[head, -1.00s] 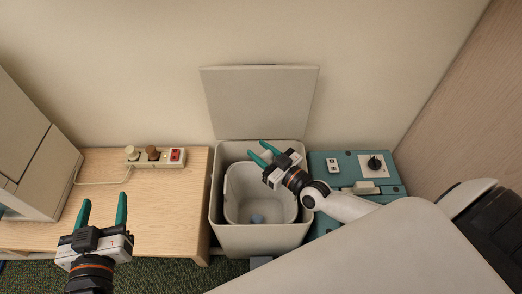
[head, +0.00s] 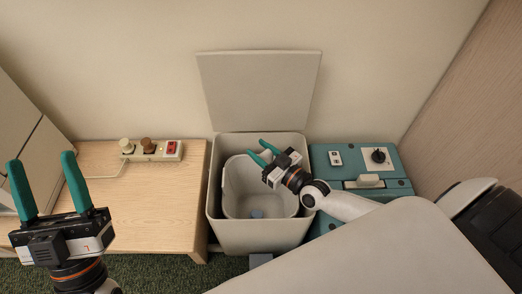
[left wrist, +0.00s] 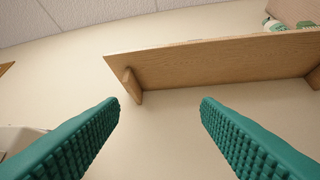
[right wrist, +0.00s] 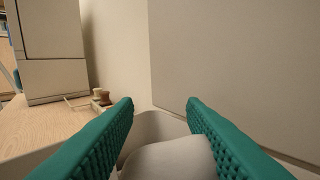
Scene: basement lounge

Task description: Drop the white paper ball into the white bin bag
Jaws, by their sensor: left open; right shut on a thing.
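The white bin bag (head: 232,190) lines the inside of a pale square bin (head: 262,237), its mouth open. My right gripper (head: 265,149) is over the mouth of the bin, pointing toward the back. It is shut on a pale, rounded thing, seen between the fingers in the right wrist view (right wrist: 170,158), which I take to be the white paper ball. In the head view the ball is not clear behind the gripper. My left gripper (head: 44,180) is open and empty at the far left, well away from the bin.
The bin's lid (head: 260,90) stands open against the wall. A wooden bench (head: 160,205) with a power strip (head: 150,151) is left of the bin. A teal box (head: 345,160) is on the right.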

